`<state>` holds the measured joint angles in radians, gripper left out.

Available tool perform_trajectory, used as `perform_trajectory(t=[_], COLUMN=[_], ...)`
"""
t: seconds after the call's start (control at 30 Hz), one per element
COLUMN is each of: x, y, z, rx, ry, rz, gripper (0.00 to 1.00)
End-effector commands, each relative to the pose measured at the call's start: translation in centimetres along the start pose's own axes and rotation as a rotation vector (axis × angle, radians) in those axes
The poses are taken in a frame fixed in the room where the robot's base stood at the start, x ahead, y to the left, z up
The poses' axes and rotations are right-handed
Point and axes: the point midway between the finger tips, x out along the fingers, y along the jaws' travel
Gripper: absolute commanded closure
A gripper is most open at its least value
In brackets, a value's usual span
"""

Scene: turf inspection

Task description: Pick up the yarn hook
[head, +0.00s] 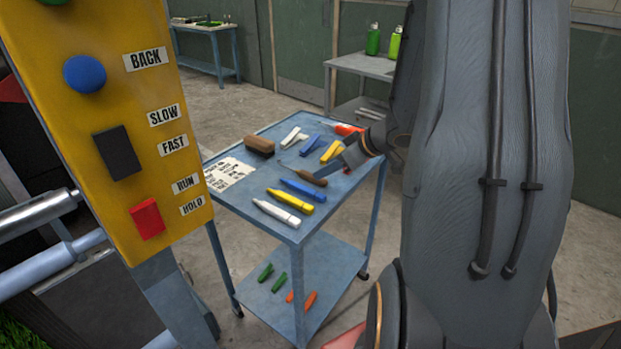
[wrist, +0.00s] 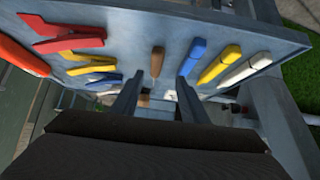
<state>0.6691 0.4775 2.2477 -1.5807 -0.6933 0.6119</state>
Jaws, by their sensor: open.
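The yarn hook (head: 307,178) lies on the top of a blue metal cart (head: 237,209), with a brown handle and a thin dark shaft pointing left. In the wrist view, its brown handle (wrist: 157,61) shows ahead of and between my fingertips; the shaft is hard to make out there. My gripper (wrist: 161,77) is open and empty, with one finger on each side of the handle's line. In the head view, my gripper (head: 340,162) is close to the handle's right end, partly hidden by my arm. Whether a finger touches the handle cannot be told.
Blue (head: 303,189), yellow (head: 290,201) and white (head: 276,212) markers lie in front of the hook. White, blue and yellow clips, a red tool and a brown block (head: 260,145) lie behind. A yellow control panel (head: 120,130) stands at left.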

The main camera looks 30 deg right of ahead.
Motion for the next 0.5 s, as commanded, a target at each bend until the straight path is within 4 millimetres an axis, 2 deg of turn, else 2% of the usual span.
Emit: perform_trajectory(t=[0.5], x=[6.0], y=[0.7], z=[-0.6], rx=[-0.001], ry=[-0.002], rz=[-0.001], gripper=[0.59])
